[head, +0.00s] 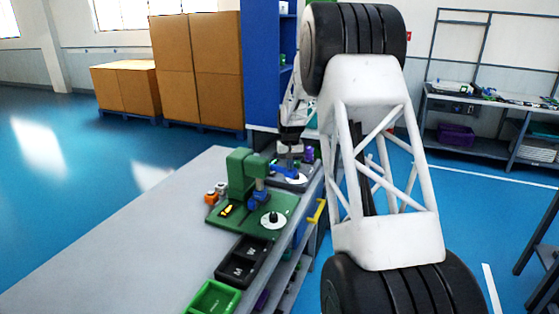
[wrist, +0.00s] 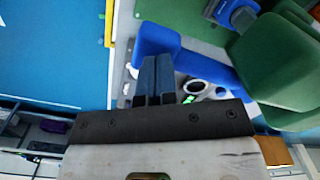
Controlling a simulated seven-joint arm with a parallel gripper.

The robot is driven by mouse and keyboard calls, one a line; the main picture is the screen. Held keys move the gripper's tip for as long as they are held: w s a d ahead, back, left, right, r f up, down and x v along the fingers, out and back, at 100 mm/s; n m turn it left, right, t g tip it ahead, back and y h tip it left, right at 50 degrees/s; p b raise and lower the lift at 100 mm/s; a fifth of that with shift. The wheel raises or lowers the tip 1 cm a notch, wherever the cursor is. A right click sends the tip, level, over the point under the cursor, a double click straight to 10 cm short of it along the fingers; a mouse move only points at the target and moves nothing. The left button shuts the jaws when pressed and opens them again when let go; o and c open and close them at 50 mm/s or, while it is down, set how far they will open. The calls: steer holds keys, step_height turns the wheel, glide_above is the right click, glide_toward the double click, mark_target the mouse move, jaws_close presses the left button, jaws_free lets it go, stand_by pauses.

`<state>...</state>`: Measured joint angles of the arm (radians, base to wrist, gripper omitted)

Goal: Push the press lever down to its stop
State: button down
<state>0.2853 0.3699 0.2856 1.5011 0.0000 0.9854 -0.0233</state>
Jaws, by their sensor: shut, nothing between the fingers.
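The press lever appears to be the thick blue bar in the wrist view (wrist: 155,42), running beside the green press body (wrist: 275,60). A blue bar also shows in the head view (head: 283,171), just behind the green press (head: 240,172). My gripper (wrist: 155,68) is shut and empty, its dark fingertips overlapping the blue bar in the wrist view. I cannot tell whether they touch it. In the head view my gripper (head: 291,150) is small, above the far end of the bench and partly hidden by my arm.
A white ring (wrist: 195,87) lies by the bar. The green base carries a white disc (head: 273,220). A yellow handle (head: 317,212) is at the bench's right edge. The bench's left side (head: 130,235) is clear.

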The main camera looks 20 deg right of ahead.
step_height(320, 180, up, 13)
stand_by(1.4)
stand_by(0.4)
steer(key=s+a+r, duration=0.3)
steer(key=s+a, duration=0.3)
steer(key=s, duration=0.3)
steer(key=s+a+r+n+t, duration=0.1)
steer(key=s+a+r, duration=0.3)
steer(key=s, duration=0.6)
steer(key=s+a+r, duration=0.2)
steer(key=s+a, duration=0.5)
steer(key=s, duration=0.2)
steer(key=s+a+f, duration=0.2)
steer(key=s, duration=0.8)
steer(key=s+a+f+n+t, duration=0.1)
steer(key=s+a+f, duration=0.2)
steer(key=s, duration=0.7)
steer(key=s+a+f, duration=0.2)
steer(key=s+a, duration=0.1)
steer(key=s, duration=0.7)
steer(key=shift+a+f+n+t, duration=0.15)
steer(key=shift+f+n+t, duration=0.15)
steer(key=shift+n, duration=0.1)
